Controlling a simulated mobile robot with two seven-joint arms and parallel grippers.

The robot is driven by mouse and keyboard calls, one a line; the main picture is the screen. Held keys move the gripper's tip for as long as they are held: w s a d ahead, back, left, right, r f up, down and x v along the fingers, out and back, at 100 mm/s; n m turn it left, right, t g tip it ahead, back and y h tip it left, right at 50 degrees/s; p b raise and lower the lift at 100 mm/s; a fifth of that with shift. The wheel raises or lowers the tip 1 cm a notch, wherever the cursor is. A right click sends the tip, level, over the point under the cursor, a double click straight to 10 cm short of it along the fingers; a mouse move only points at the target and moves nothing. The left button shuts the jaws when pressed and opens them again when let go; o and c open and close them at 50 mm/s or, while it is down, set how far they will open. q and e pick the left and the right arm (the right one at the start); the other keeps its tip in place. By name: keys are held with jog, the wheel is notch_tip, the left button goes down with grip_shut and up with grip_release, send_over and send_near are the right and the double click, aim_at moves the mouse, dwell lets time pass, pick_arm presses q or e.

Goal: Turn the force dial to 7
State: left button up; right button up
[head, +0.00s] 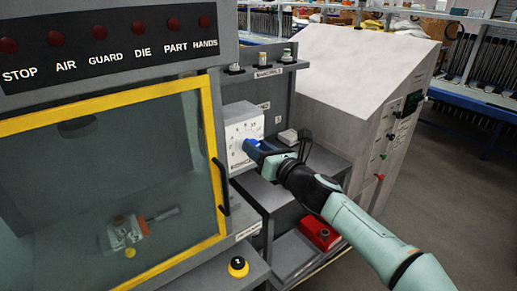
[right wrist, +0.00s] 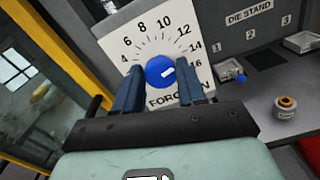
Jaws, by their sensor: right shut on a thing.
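The force dial is a white plate (head: 241,131) with black numbers on the side of the grey machine. It also fills the upper middle of the right wrist view (right wrist: 148,40), with numbers from 4 to 16 showing. Its round blue knob (right wrist: 157,72) has a short white mark on its right side, pointing right and slightly up, toward the 14 to 16 side. The exact reading is hard to tell. My right gripper (head: 256,149) is at the plate, its two fingers (right wrist: 159,84) shut on the blue knob from either side. My left gripper is not in view.
A yellow-framed glass guard (head: 211,150) with a black handle stands left of the dial. A red box (head: 320,233) sits below my right arm.

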jog(key=shift+n, duration=0.3)
jog(key=n+b, duration=0.2)
jog(key=n, duration=0.6)
jog(key=n+b, duration=0.3)
jog(key=n, duration=0.5)
jog(key=shift+s+a+f+n+b, duration=0.2)
jog(key=shift+n+b, duration=0.1)
jog(key=shift+n, duration=0.1)
dwell(0.4)
jog(key=o, duration=1)
jog(key=shift+o, duration=0.2)
